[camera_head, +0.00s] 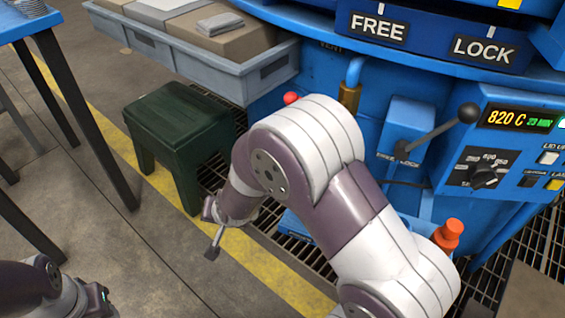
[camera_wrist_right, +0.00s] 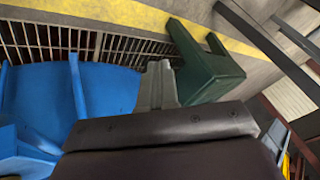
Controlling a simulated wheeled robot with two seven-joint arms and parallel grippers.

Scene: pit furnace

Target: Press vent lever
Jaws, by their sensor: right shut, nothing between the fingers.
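A red knob (camera_head: 290,98), which appears to belong to the vent lever, shows beside the blue furnace body, below a partly legible VENT marking. The rest of that lever is hidden behind my right arm. My right gripper (camera_head: 212,246) is low and left of the knob, in front of the green stool and apart from the knob. It is shut and empty. In the right wrist view, its grey fingers (camera_wrist_right: 158,85) point towards the floor grating.
A green stool (camera_head: 178,125) stands left of my right arm and also shows in the right wrist view (camera_wrist_right: 204,65). A grey tray (camera_head: 215,75) is above it. A black-knobbed lever (camera_head: 468,112) and control panel (camera_head: 490,160) are at right.

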